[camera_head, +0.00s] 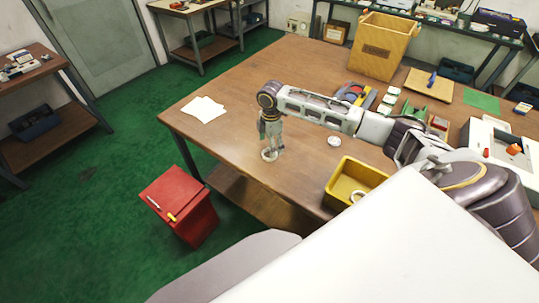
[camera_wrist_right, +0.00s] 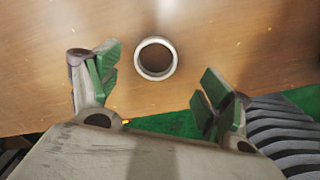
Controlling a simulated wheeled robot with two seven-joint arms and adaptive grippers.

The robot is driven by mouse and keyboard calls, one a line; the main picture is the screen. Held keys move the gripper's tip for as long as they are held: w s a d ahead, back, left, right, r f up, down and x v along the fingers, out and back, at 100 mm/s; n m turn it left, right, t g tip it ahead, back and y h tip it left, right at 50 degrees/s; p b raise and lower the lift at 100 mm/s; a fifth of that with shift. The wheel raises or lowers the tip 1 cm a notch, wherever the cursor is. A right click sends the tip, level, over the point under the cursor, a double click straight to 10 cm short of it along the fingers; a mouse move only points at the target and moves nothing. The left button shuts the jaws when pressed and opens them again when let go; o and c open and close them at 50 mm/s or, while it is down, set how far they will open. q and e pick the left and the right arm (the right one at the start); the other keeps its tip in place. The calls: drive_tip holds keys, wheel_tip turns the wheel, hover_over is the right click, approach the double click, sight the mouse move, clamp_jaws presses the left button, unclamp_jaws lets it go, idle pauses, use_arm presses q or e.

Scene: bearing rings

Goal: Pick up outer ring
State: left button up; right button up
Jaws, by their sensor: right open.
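A pale metal ring (camera_head: 265,157) lies flat on the wooden table near its front edge. It also shows in the right wrist view (camera_wrist_right: 156,77), with bare wood through its hole. My right gripper (camera_head: 270,140) points down just above this ring. Its green-padded fingers (camera_wrist_right: 158,88) are apart with nothing between them, and the ring appears beyond the tips, between their lines. A second pale round part (camera_head: 334,141) lies on the table to the right. A third ring (camera_head: 357,196) is in the yellow bin (camera_head: 340,172). My left gripper is not in view.
White papers (camera_head: 204,109) lie at the table's left. A cardboard box (camera_head: 383,46), green-and-white parts (camera_head: 388,99) and a white machine (camera_head: 491,150) stand toward the back and right. A red bin (camera_head: 180,207) stands on the floor by the table's front corner.

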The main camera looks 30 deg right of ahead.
drive_tip(key=shift+w+d+f, duration=0.1)
drive_tip(key=shift+w+f, duration=0.05)
drive_tip(key=shift+f, duration=1.1)
drive_tip(key=shift+w+d+f, duration=0.1)
drive_tip(key=shift+f, duration=1.15)
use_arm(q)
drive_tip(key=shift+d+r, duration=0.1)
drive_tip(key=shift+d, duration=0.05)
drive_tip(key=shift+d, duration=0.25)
use_arm(e)
drive_tip(key=shift+c, duration=0.2)
